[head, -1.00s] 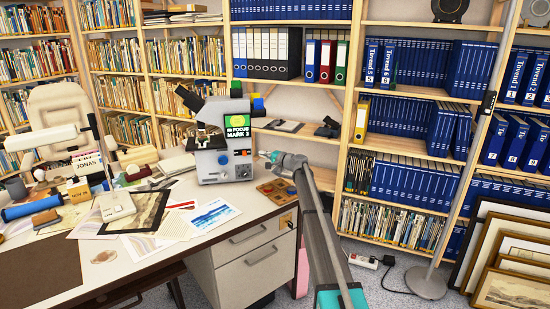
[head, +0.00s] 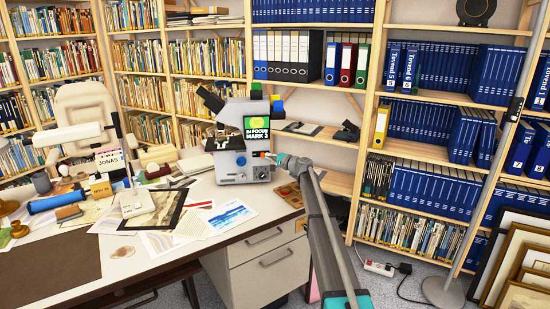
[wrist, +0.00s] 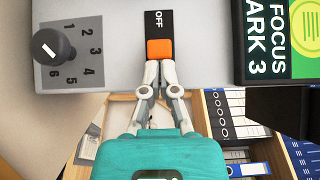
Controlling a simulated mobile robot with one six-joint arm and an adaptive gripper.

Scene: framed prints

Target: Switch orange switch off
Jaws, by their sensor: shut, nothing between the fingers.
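The orange switch (wrist: 160,49) sits on a black strip marked "OFF" (wrist: 158,18) on the grey microscope (head: 240,165). In the wrist view the orange part is at the lower end of the visible strip, with the "OFF" lettering above it. My gripper (wrist: 160,68) is shut and empty, its fingertips right at the lower edge of the orange part. They look to be touching it, but I cannot be sure.
A dark numbered knob (wrist: 52,48) is left of the switch in the wrist view. The screen reading "IN FOCUS MARK 3" (head: 257,129) is close on the right. The desk (head: 140,245) holds papers and a lamp. Framed pictures (head: 515,260) lean at the right.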

